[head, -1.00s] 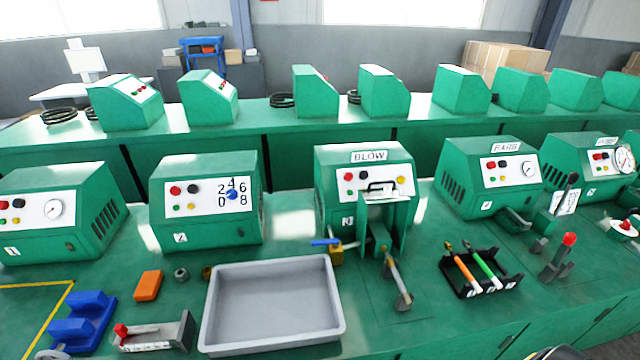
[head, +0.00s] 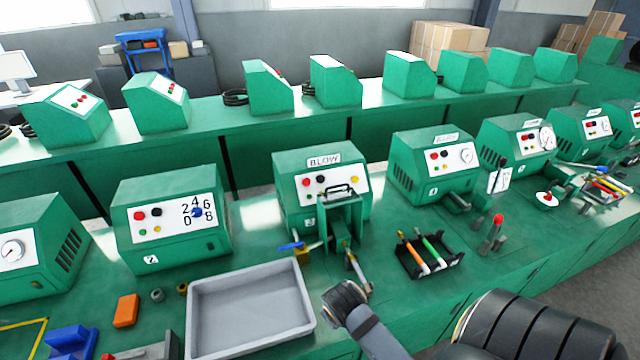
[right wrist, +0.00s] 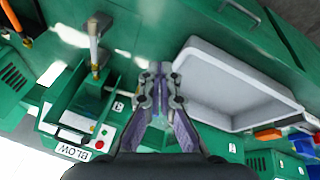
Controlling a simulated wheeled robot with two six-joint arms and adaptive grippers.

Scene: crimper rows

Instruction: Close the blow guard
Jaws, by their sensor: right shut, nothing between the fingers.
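The BLOW machine (head: 291,208) stands left of centre in the head view. Its guard (head: 341,212) is a green frame with a black handle (head: 340,188) on its top edge, in front of the panel. I cannot tell how far the guard is swung. A metal rod (head: 355,268) extends from the machine's front. The right wrist view shows the machine upside down at left, its label (right wrist: 73,149) near the bottom. My right gripper (right wrist: 155,70) is shut and empty, between machine and tray in that view. In the head view my right arm reaches in from lower right; its fingertips are not clearly seen. My left gripper is out of view.
A grey tray (head: 205,336) lies left of my right arm and also shows in the wrist view (right wrist: 272,106). A blue-handled valve (head: 293,247) sits at the machine's front left. A black rack (head: 412,264) with coloured tools and a red-knobbed lever (head: 497,225) stand to the right.

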